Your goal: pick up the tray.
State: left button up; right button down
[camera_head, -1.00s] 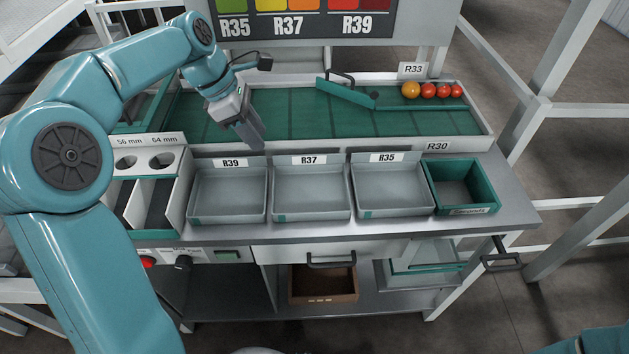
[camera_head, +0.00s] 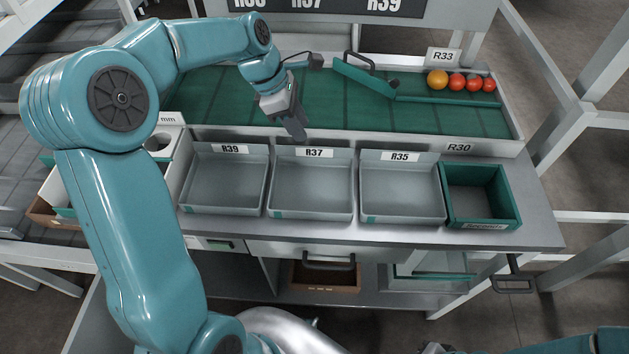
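Three grey trays stand in a row on the bench: tray R39 (camera_head: 222,204), tray R37 (camera_head: 309,207) and tray R35 (camera_head: 402,209). All three look empty. A green-walled tray (camera_head: 485,224) with a label on its front stands at the right end, also empty. My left gripper (camera_head: 293,130) points down just behind and above the back wall of tray R37, over the front rim of the sorting table. It appears to hold nothing. I cannot tell the gap between its fingers. My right gripper is not clearly visible; only part of my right arm shows at the bottom right.
The green sorting table (camera_head: 320,103) lies behind the trays, with a slanted diverter (camera_head: 362,78) on it. One orange tomato (camera_head: 437,80) and several red ones sit at its right. A drawer handle (camera_head: 328,265) and a brown crate (camera_head: 325,278) are below the bench top.

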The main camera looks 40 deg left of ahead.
aim_at(314, 149)
pick_arm(q)
jog(key=x, duration=0.8)
jog(key=shift+d+f, duration=0.1)
jog(key=shift+f, duration=0.2)
jog(key=shift+c, duration=0.3)
jog(key=shift+w, duration=0.1)
grip_shut()
